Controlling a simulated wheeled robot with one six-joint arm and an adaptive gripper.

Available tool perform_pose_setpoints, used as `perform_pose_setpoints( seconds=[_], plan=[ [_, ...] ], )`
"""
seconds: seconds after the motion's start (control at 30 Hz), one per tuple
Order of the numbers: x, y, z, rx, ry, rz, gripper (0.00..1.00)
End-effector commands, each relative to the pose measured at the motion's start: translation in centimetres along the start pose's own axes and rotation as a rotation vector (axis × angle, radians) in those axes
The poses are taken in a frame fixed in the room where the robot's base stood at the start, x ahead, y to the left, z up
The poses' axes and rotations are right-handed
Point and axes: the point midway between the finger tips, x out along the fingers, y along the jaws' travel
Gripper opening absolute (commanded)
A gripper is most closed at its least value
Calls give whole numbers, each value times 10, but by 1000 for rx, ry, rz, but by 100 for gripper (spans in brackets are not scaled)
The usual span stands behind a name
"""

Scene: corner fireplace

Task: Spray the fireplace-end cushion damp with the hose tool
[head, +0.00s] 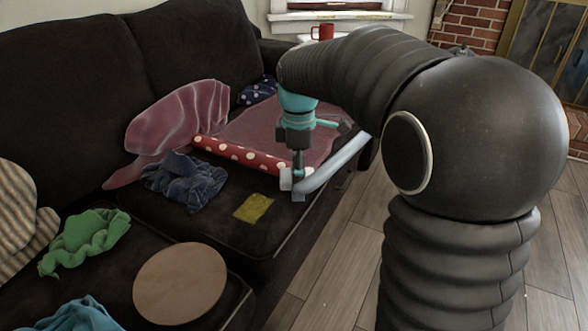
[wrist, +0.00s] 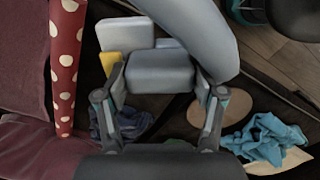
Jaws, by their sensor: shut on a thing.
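My gripper (head: 298,168) is shut on the hose tool (head: 298,184), a pale grey block-shaped head with a thick grey hose (head: 338,166) running off to the right. In the wrist view the tool (wrist: 160,72) sits between my two fingers (wrist: 162,92), and the hose curves up past it. The tool is above the front edge of the dark fireplace-end seat cushion (head: 205,222); I cannot tell its height. On this cushion lie a red polka-dot roll (head: 240,154), a crumpled navy cloth (head: 185,182) and a yellow patch (head: 253,208). No spray shows.
A maroon cloth (head: 180,122) drapes at the back of the seat. The nearer cushion holds a green cloth (head: 88,240), a round tan board (head: 180,284) and a teal cloth (head: 75,318). A red mug (head: 325,31) stands behind my arm. Wood floor (head: 330,262) lies open at the front.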

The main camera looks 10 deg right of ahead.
Motion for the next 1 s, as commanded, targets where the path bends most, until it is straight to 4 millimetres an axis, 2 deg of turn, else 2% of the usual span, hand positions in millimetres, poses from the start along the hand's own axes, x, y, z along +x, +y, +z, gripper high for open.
perform_pose_setpoints(
  seconds=[0.27,1.0],
  plan=[
    [-6,0,0,0,0,1,41],
    [-69,0,0,0,0,2,41]
  ],
)
